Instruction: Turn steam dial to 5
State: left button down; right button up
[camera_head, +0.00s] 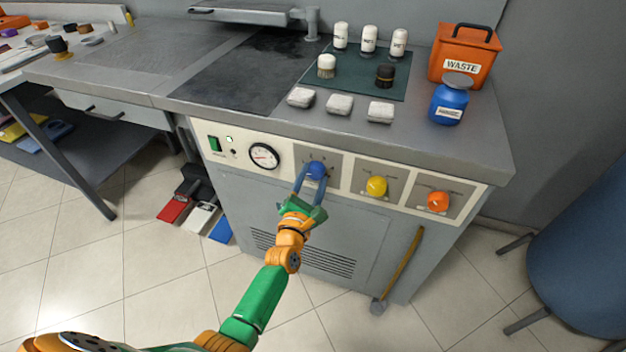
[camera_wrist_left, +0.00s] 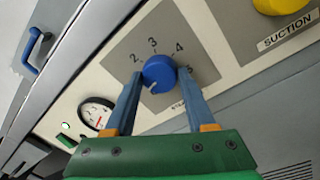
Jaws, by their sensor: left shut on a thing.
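The blue steam dial (camera_head: 316,169) is on the front panel of the grey machine, left of a yellow dial. In the left wrist view the dial (camera_wrist_left: 158,72) has 2, 3 and 4 printed around it, with another figure partly hidden by the right finger. A small white mark shows on the dial's lower left. The label below is mostly hidden; only its first letters show. My left gripper (camera_head: 314,180) reaches up from below and is shut on the dial, one blue finger on each side. My right gripper is not in view.
To the right are the yellow suction dial (camera_head: 376,186) and an orange dial (camera_head: 438,201). A pressure gauge (camera_head: 264,156) is to the left. Bottles, brushes and folded cloths stand on the counter above. Pedals (camera_head: 198,217) are on the floor at left.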

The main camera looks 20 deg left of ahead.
pick_arm(q)
jog(key=m, duration=0.5)
jog(key=shift+f+m+b, duration=0.15)
jog(key=shift+m+b, duration=0.2)
jog(key=shift+m, duration=0.05)
jog(key=m+h, duration=0.1)
jog(key=m, duration=0.5)
jog(key=shift+a+m, duration=0.1)
jog(key=shift+m, duration=0.3)
jog(key=m+h, duration=0.1)
jog(key=m, duration=0.4)
jog(key=shift+m, duration=0.4)
jog(key=m+p, duration=0.1)
jog(key=m, duration=0.5)
jog(key=shift+a+m+h+p, duration=0.1)
jog(key=shift+m+h+p, duration=0.2)
jog(key=shift+m, duration=0.1)
jog(key=m+p, duration=0.1)
jog(key=m, duration=0.4)
jog(key=shift+m, duration=0.3)
jog(key=m, duration=0.5)
jog(key=shift+r+g+p, duration=0.2)
jog(key=shift+g+p, duration=0.1)
jog(key=shift+g, duration=0.1)
jog(key=m, duration=0.5)
jog(key=shift+m, duration=0.3)
jog(key=shift+m+y+b, duration=0.45)
jog(key=shift+m+y, duration=0.05)
jog(key=shift+m, duration=1.8)
